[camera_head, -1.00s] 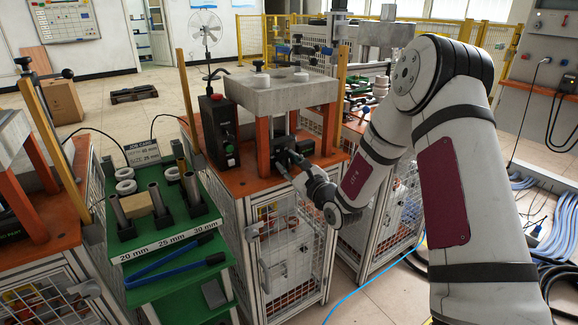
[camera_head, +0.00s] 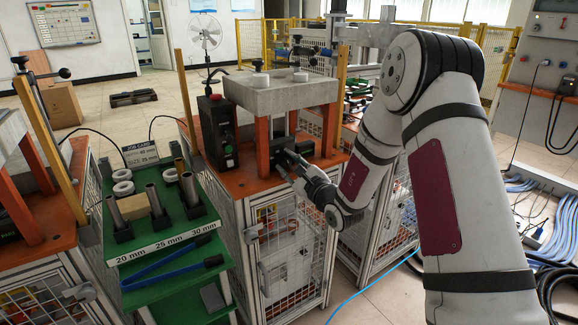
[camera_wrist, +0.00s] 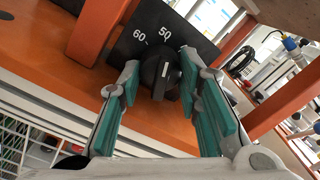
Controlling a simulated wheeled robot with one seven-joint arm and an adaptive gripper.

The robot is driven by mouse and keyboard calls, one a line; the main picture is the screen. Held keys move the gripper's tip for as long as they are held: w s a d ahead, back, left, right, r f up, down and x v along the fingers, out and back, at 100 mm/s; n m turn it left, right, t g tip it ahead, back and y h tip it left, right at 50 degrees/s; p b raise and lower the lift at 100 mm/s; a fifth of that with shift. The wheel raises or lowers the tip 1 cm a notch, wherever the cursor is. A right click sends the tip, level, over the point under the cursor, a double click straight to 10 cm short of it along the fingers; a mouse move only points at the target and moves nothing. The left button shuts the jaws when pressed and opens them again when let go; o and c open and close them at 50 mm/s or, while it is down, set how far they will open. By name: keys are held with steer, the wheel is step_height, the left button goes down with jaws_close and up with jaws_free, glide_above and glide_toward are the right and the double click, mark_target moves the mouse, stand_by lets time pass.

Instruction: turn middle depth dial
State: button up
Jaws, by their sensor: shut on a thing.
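The depth dial (camera_wrist: 163,72) is a black knob with a pale pointer line, on a dark plate (camera_wrist: 190,38) marked 50 and 60. The plate stands between the orange legs of the middle press (camera_head: 276,98). My gripper (camera_wrist: 158,82) has its two green-padded fingers on either side of the knob, closed on it. In the head view my gripper (camera_head: 287,160) reaches in at the front of the press, and the knob is hard to make out behind it.
A black control box (camera_head: 218,133) stands left of the dial on the orange tabletop (camera_head: 240,185). A green cart (camera_head: 135,260) with tubes and rings is further left. Orange legs (camera_wrist: 98,30) flank the dial closely.

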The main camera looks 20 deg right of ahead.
steer(key=o, duration=1.1)
steer(key=shift+o, duration=0.2)
